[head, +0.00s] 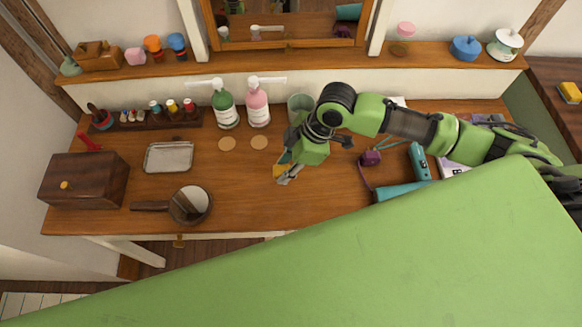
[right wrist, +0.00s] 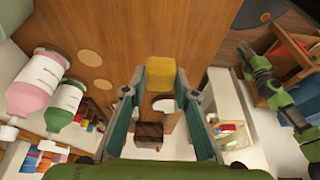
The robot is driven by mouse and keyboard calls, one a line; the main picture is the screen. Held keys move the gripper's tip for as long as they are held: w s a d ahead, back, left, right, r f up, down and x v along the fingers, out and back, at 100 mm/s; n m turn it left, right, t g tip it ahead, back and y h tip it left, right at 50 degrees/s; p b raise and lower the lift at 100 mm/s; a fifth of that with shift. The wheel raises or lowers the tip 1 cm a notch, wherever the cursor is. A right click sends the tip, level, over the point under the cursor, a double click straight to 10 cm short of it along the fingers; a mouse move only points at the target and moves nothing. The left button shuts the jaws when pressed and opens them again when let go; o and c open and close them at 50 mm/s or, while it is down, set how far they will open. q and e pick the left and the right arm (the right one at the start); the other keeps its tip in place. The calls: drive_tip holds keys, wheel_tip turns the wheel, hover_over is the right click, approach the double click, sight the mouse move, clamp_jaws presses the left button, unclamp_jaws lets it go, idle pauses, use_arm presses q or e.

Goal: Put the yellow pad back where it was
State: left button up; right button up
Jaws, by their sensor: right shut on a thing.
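My right gripper (head: 287,174) reaches over the middle of the desk from the right, fingers pointing down. It is shut on the yellow pad (head: 279,170), a small yellow block. In the right wrist view the pad (right wrist: 160,72) sits between the two teal fingertips, with brown wood behind it. Whether the pad touches the desk top is hard to tell. My left gripper does not show in the head view. Another yellow item (head: 570,91) lies on the side table at the far right.
On the desk (head: 245,190), a green cup (head: 300,103), pump bottles (head: 258,103) and two round coasters (head: 259,142) are near the gripper. A hand mirror (head: 190,204), tray (head: 168,157) and wooden box (head: 85,181) stand left. A purple item (head: 371,157) lies right.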

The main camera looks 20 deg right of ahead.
drive_tip(key=w+f, duration=0.1)
drive_tip(key=d+f, duration=0.1)
drive_tip(key=f, duration=0.1)
drive_tip(key=w+d+f, duration=0.1)
drive_tip(key=shift+w+d+f, duration=0.15)
drive_tip(key=shift+w+f, duration=0.15)
wheel_tip(320, 180, down, 2)
drive_tip(key=shift+f+p, duration=0.1)
drive_tip(key=shift+p, duration=0.7)
drive_tip(key=shift+f, duration=0.5)
drive_tip(key=o, duration=1)
